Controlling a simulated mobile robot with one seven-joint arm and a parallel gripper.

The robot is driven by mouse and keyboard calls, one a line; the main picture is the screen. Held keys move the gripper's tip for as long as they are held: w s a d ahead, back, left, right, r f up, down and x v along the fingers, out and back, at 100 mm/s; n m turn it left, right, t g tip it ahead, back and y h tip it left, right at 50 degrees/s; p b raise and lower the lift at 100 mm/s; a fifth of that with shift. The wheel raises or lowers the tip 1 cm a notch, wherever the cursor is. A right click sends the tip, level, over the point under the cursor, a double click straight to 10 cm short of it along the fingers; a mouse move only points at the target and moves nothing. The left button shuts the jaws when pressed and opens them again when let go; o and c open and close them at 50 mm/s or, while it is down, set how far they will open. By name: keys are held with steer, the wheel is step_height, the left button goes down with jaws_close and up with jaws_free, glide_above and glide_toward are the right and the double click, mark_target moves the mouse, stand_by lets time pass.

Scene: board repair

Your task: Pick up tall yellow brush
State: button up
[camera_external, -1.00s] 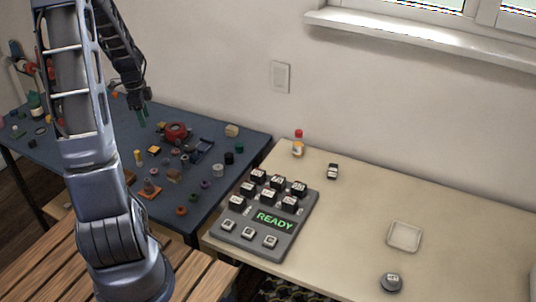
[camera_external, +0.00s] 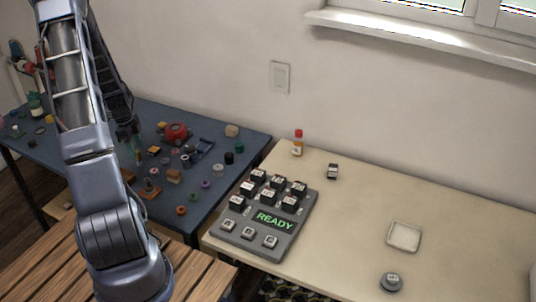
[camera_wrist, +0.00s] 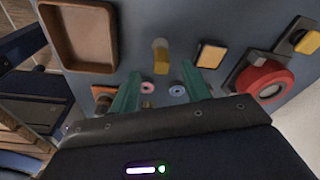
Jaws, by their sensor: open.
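The tall yellow brush (camera_wrist: 160,56) stands upright on the blue table, seen from above in the wrist view, just beyond and between my fingertips. In the external view the brush (camera_external: 138,158) is a small yellow shape close to my arm, partly hidden. My gripper (camera_wrist: 161,72) has two teal fingers spread apart with nothing between them. In the external view my gripper (camera_external: 125,142) is low over the blue table beside the brush, partly hidden by my arm.
On the blue table (camera_external: 232,178) lie a brown tray (camera_wrist: 78,35), an orange-yellow block (camera_wrist: 211,55), a red round tool (camera_wrist: 265,80) and small rings (camera_wrist: 148,87). A keypad (camera_external: 262,222) sits on the beige table to the right.

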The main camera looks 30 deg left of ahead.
mark_target(137, 151)
steer(key=shift+w+f, duration=0.15)
steer(key=shift+f, duration=2.55)
jaws_close()
steer(key=shift+r, duration=0.15)
